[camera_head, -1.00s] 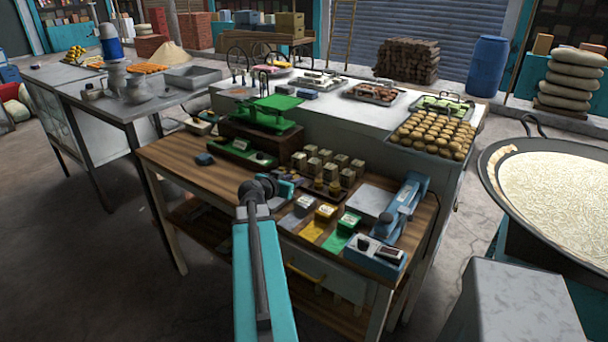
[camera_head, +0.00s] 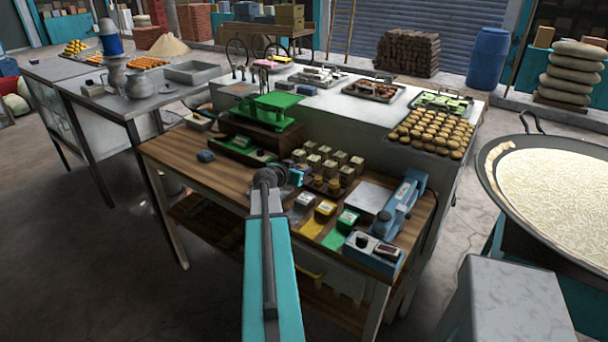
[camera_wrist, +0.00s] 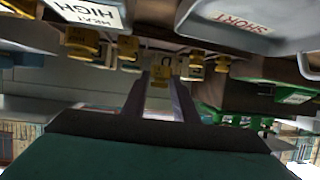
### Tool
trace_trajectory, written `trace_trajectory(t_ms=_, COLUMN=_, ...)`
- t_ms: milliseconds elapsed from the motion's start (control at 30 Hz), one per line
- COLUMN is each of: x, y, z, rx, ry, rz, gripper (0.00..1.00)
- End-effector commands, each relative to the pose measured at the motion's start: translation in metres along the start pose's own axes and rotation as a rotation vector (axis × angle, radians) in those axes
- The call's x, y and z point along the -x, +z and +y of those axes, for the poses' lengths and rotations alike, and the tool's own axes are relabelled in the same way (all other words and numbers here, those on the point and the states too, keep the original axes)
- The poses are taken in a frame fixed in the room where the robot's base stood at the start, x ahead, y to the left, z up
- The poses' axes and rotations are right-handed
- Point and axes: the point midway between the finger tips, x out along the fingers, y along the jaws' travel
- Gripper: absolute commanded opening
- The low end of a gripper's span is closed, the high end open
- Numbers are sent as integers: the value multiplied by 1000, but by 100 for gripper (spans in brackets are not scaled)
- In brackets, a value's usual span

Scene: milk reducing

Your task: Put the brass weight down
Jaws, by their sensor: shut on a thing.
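My gripper (camera_wrist: 160,90) points away from the camera in the wrist view, its two dark fingers shut on a small brass weight (camera_wrist: 159,78). In the head view my gripper (camera_head: 298,174) is over the wooden bench, just left of a dark stand with brass weights (camera_head: 334,186). The held weight cannot be made out there, being small and partly hidden by my wrist. Several other brass weights (camera_wrist: 82,40) show around the fingers in the wrist view. Whether the held weight touches any surface cannot be told.
A green balance scale (camera_head: 268,112) stands behind left on the bench. Several small boxes (camera_head: 328,160) stand behind my gripper. Grey, yellow and green labelled trays (camera_head: 319,220) lie to its front right, beside a blue device (camera_head: 402,205). The bench's left front (camera_head: 200,175) is mostly clear.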

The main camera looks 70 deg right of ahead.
Motion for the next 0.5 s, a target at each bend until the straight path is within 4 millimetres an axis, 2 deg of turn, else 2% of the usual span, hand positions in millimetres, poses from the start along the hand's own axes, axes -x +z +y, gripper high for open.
trace_trajectory(t_ms=267, x=-14, y=-6, z=-2, rx=1, ry=1, rz=0, gripper=0)
trace_trajectory(t_ms=500, x=-21, y=14, z=-1, rx=2, ry=0, rz=-1, gripper=0)
